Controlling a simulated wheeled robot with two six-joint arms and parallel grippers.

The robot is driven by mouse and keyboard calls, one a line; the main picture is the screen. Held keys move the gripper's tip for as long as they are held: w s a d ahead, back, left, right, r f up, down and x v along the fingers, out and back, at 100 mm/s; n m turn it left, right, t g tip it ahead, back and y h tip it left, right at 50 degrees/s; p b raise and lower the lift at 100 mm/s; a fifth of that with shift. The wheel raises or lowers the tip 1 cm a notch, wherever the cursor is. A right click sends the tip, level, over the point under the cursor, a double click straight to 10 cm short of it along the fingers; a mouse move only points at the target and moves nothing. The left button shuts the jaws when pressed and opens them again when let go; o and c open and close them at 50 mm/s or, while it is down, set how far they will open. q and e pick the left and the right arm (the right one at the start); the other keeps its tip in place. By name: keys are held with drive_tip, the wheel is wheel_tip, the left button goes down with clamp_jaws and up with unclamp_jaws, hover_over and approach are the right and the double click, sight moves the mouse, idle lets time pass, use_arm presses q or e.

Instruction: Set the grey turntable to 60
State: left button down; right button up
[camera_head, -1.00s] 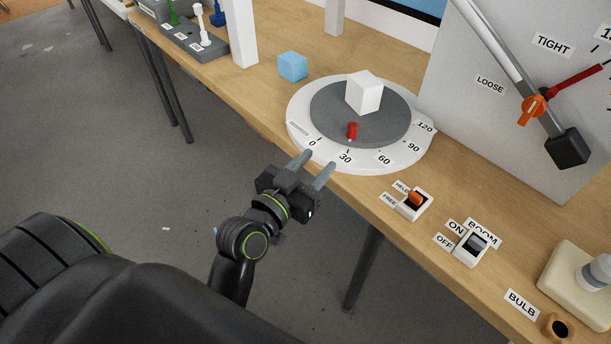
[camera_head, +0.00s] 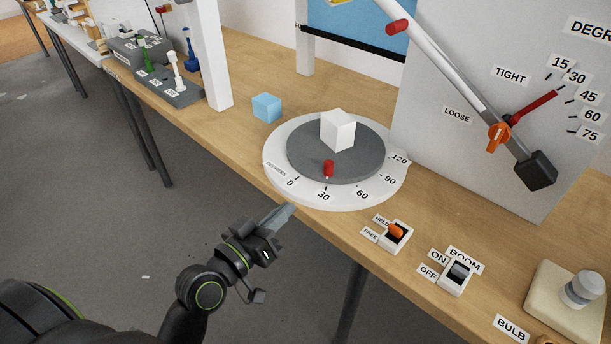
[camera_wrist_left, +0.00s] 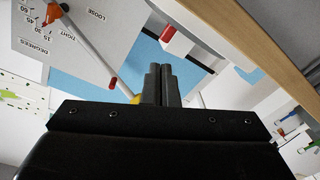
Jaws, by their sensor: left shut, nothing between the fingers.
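The grey turntable (camera_head: 360,165) lies on a white round base (camera_head: 395,175) with degree marks, near the bench's front edge. Its red peg (camera_head: 328,168) stands at the front, lined up roughly with the 30 mark. A white cube (camera_head: 338,130) sits on the disc. My left gripper (camera_head: 289,209) is shut and empty, just in front of the base near the 0 mark, apart from the peg. Its closed fingers also show in the left wrist view (camera_wrist_left: 162,75). My right gripper is not in view.
A light blue cube (camera_head: 267,107) lies behind the base. A HELD/FREE switch (camera_head: 397,235) and a boom switch (camera_head: 457,275) are to the right. A grey gauge board (camera_head: 450,90) with a white boom (camera_head: 450,70) stands behind. A white post (camera_head: 213,60) rises at the left.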

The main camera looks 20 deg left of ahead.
use_arm(q)
drive_tip(key=w+a+n+g+h+p, duration=0.1)
drive_tip(key=w+a+n+h, duration=0.15)
drive_tip(key=a+n, duration=0.65)
drive_tip(key=w+d, duration=0.1)
drive_tip(key=w, duration=0.2)
drive_tip(key=w+d+n+p, duration=0.1)
drive_tip(key=w+d, duration=0.1)
drive_tip(key=w+d+n, duration=0.1)
drive_tip(key=w+d, duration=0.1)
drive_tip(key=w, duration=0.1)
drive_tip(key=shift+w+d, duration=0.25)
drive_tip(key=shift+w, duration=0.05)
drive_tip(key=d, duration=0.1)
drive_tip(key=w+d+p, duration=0.1)
drive_tip(key=shift+w+d, duration=0.25)
drive_tip(key=shift+d, duration=0.1)
drive_tip(key=shift+w+d, duration=0.2)
drive_tip(key=shift+d, duration=0.45)
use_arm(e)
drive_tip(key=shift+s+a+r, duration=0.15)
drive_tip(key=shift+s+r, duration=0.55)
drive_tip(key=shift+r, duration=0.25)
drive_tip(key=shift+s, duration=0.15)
